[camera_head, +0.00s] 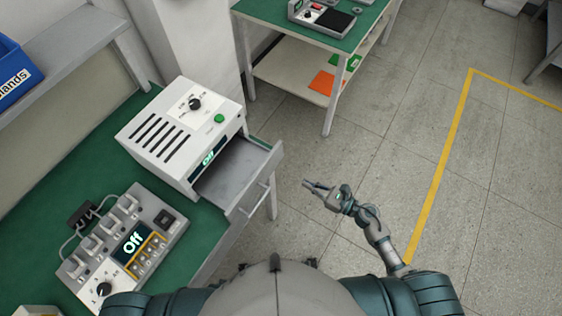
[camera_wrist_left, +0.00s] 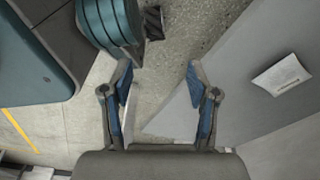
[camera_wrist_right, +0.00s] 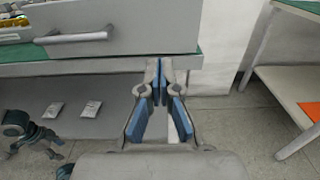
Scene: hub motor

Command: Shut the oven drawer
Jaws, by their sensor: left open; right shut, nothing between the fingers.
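The oven (camera_head: 185,130) is a white box with slots, a black knob and a green button on top, standing on the green table. Its drawer (camera_head: 235,175) is pulled out to the right, empty inside, with a bar handle (camera_head: 250,199) on its front. The handle also shows in the right wrist view (camera_wrist_right: 78,37). My right gripper (camera_head: 307,185) is shut and empty, apart from the drawer and to the right of its front. Its shut fingertips show in the right wrist view (camera_wrist_right: 160,66). My left gripper (camera_wrist_left: 158,72) is open and empty in the left wrist view.
A control box (camera_head: 125,245) reading "Off" sits on the table, left of the drawer. A blue bin (camera_head: 14,75) is on a shelf at upper left. Another green-topped table (camera_head: 345,38) stands behind. The floor right of the drawer is clear.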

